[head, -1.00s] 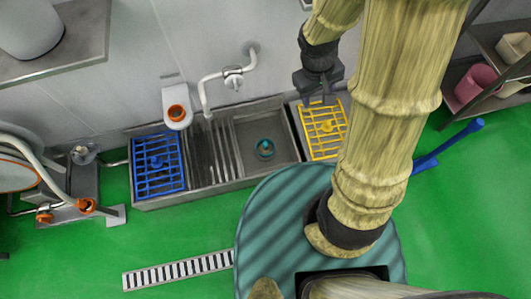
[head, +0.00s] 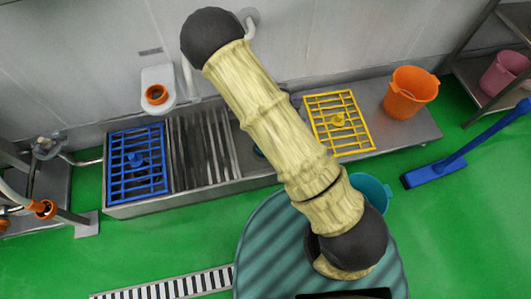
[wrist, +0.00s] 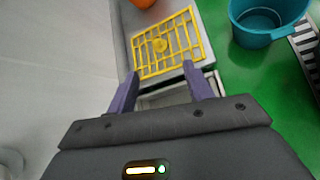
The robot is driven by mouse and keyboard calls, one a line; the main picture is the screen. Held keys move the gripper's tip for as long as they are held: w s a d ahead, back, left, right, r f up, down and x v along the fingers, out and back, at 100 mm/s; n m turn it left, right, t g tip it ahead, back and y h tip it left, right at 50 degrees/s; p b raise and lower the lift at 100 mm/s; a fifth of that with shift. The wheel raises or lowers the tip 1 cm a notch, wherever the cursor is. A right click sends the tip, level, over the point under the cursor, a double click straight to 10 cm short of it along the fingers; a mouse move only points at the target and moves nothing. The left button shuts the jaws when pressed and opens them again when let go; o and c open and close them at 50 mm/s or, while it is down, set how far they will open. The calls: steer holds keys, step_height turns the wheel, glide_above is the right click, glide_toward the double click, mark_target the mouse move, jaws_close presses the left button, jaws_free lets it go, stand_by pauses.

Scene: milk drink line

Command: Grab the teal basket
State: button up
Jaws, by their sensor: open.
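The teal basket (head: 374,195), a round bucket-like container, stands on the green floor just in front of the steel sink unit. In the head view my arm and round base hide part of it. In the wrist view it (wrist: 262,38) is at the upper right, cut off by the top edge. My gripper (wrist: 158,80) is open and empty in the wrist view. Its fingers point toward the yellow grid, with the basket apart from them to the right. In the head view the gripper is not visible.
A yellow grid (head: 353,137) and a blue grid (head: 120,181) lie on the sink unit. An orange bucket (head: 411,93) stands at its right end. A blue broom (head: 435,174) and a rack with a pink bucket (head: 504,74) are further right. Green floor is open at lower right.

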steer(key=w+a+f+n+t+y+b, duration=0.1)
steer(key=a+f+n+b, duration=0.3)
steer(key=f, duration=0.5)
steer(key=w+a+f+n+t+y+b, duration=0.1)
steer(key=w+a+f+n+t+b, duration=0.2)
steer(key=f, duration=0.7)
steer(key=w+a+f+n+t+y+b, duration=0.1)
steer(key=a+f+n+t+b, duration=0.3)
steer(key=f+b, duration=0.4)
steer(key=w+a+f+n, duration=0.1)
steer(key=n, duration=0.1)
steer(key=shift+w+f+n+y+b, duration=0.15)
steer(key=shift+f+n+y+b, duration=0.15)
steer(key=shift+f+y, duration=0.1)
step_height(320, 180, down, 8)
steer(key=b, duration=0.5)
steer(key=shift+r, duration=0.1)
steer(key=shift+w+d+f+b, duration=0.3)
steer(key=shift+w+f+b, duration=0.35)
steer(key=shift+b, duration=0.25)
steer(key=shift+w+d, duration=0.2)
steer(key=shift+w, duration=0.15)
